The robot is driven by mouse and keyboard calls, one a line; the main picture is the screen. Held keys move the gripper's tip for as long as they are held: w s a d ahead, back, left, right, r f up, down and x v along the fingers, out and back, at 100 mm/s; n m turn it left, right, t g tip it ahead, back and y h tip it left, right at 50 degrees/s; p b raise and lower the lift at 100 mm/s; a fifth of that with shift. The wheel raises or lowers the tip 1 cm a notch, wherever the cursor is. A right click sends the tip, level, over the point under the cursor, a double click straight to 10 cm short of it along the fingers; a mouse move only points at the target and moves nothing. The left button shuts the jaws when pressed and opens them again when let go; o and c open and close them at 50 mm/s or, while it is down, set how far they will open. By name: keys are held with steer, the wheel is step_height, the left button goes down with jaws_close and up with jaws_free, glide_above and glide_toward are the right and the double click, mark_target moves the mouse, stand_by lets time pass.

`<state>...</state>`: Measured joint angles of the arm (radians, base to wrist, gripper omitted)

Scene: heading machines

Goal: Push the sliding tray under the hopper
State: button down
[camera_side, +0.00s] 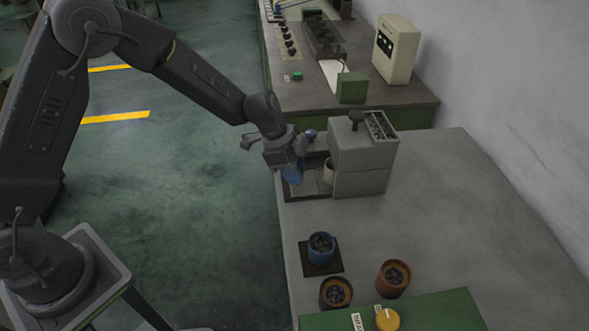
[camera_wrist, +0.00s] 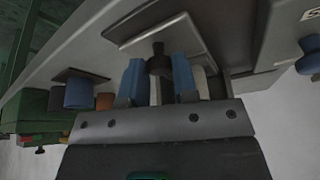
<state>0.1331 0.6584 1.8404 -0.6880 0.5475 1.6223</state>
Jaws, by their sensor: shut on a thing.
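The hopper (camera_side: 362,160) is a grey block with a bin of dark pieces and a black knob on top. The sliding tray (camera_side: 308,189) looks like the low dark plate at the hopper's left side; my gripper covers part of it. My gripper (camera_side: 292,174) is over the tray's left part, with blue fingers pointing down. In the wrist view my gripper (camera_wrist: 158,82) has a dark upright knob (camera_wrist: 158,62) between its blue fingers and is shut on it. A pale cup (camera_side: 328,171) stands beside the hopper's left face, partly hidden.
A blue cup (camera_side: 321,248) on a dark mat, an orange cup (camera_side: 393,278) and a brown cup (camera_side: 336,293) hold dark pieces near the front. A green panel (camera_side: 430,314) with a yellow knob is at the front edge. The grey bench is clear at right.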

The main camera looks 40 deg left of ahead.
mark_target(317, 182)
steer(key=shift+w+d+r, duration=0.1)
steer(key=shift+w+d, duration=1.2)
steer(key=shift+w, duration=0.05)
steer(key=c, duration=0.9)
jaws_free()
steer(key=v, duration=1.3)
steer(key=shift+s+a+r, duration=0.2)
steer(key=shift+a+r, duration=0.05)
steer(key=shift+r, duration=0.05)
